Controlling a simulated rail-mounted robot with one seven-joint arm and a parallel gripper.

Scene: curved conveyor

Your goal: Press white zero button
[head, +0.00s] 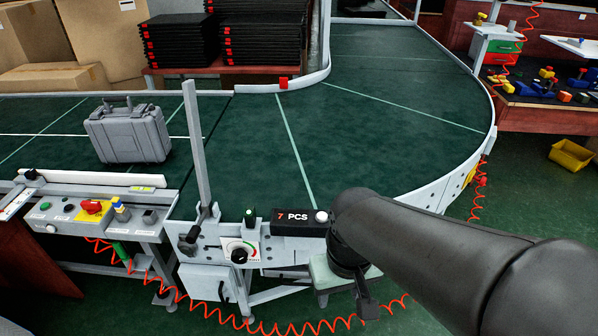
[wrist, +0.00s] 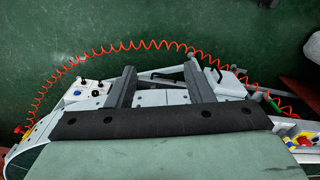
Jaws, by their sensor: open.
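The white zero button (head: 322,216) is a small round white cap at the right end of a black counter box (head: 290,222) reading "7 PCS", on the conveyor's near edge. In the head view it stands just left of my dark arm. My gripper (head: 345,300) hangs below the arm's end, just right of and below the button in the picture. In the wrist view my gripper (wrist: 160,70) has two dark fingers spread apart with nothing between them. I cannot make out the white button in the wrist view. Contact with the button does not show.
A dial panel (head: 240,251) and a green-topped knob (head: 250,216) sit left of the counter. A metal post (head: 195,145) rises nearby. An orange coiled hose (head: 270,328) loops below. A button console (head: 95,212) is at left.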

